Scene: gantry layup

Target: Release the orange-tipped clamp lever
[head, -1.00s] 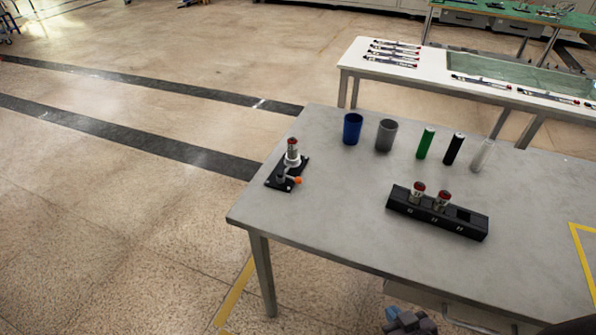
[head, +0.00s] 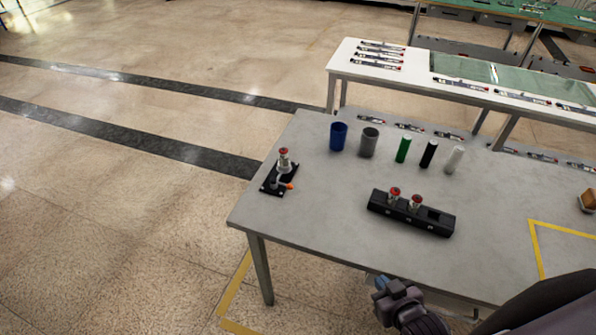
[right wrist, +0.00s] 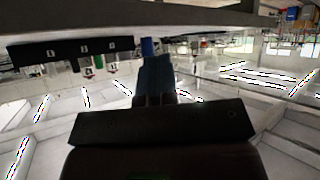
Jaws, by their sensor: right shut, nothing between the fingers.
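The clamp's lever with its orange tip (head: 291,186) sits on a small black base plate (head: 268,190) near the table's left edge. A silver and red cylindrical part (head: 283,160) stands upright in this fixture. My right gripper (head: 381,284) is low in the head view, by the table's front edge and well right of and nearer than the clamp. Its fingers (right wrist: 155,75) are shut and empty in the right wrist view, where I cannot make out the clamp. My left gripper is not in view.
A black rack (head: 384,209) with two red-topped parts stands mid-table. Behind it are a blue cup (head: 338,136), a grey cup (head: 369,142), and green, black and white cylinders. Yellow tape (head: 565,230) marks the right side. The table's front left (head: 310,225) is clear.

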